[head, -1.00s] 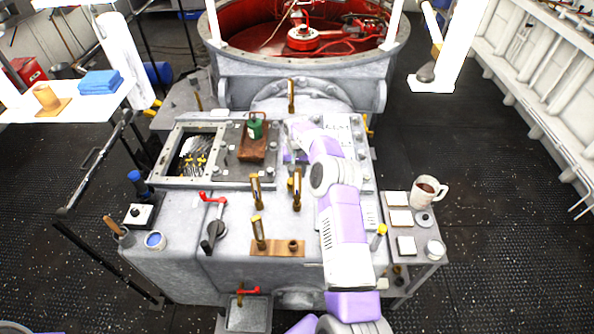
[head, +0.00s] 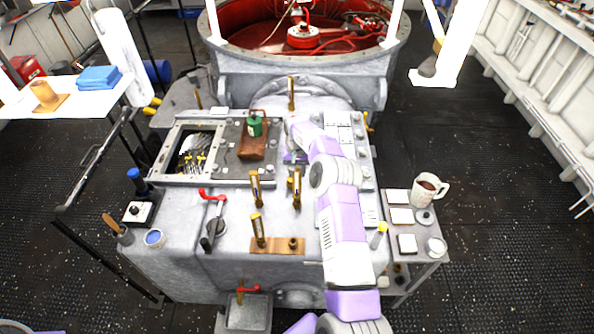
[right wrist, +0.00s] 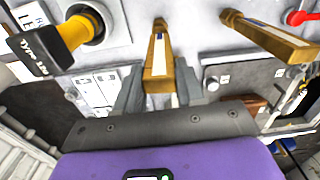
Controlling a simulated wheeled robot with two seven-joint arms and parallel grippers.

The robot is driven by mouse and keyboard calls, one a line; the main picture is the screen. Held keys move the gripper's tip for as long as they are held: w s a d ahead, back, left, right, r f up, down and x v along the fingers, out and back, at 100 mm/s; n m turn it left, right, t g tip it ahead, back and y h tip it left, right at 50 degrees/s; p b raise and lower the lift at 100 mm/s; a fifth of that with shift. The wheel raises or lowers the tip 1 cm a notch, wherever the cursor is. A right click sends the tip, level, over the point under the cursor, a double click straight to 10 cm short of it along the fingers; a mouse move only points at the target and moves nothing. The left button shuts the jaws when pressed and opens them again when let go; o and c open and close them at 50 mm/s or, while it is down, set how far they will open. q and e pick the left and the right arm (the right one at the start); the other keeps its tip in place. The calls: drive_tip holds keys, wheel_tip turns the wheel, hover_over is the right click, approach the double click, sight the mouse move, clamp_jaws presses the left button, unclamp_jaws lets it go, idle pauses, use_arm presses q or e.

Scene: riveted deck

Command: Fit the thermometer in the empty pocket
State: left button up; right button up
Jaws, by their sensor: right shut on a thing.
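The brass-cased thermometer (right wrist: 160,62) stands upright between the fingers of my right gripper (right wrist: 160,92) in the right wrist view. The fingers are shut on its upper part; I cannot tell whether its foot is seated. In the head view my right gripper (head: 296,160) is just behind what looks like this thermometer (head: 297,190), partly hidden. Similar brass thermometers stand to its left (head: 255,188), on a wooden block (head: 275,251) and farther back (head: 291,93). A round brown socket (head: 293,244) on the block's right side holds nothing. My left gripper is out of view.
A side table (head: 422,248) with a mug (head: 430,186) is at the right. The deck front is partly clear.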

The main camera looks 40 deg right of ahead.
drive_tip(key=shift+f+b, duration=0.8)
drive_tip(key=shift+f, duration=0.3)
drive_tip(key=o, duration=1.3)
drive_tip(key=shift+c, duration=0.2)
drive_tip(key=shift+r, duration=0.1)
wheel_tip(320, 180, up, 8)
drive_tip(key=shift+f, duration=0.25)
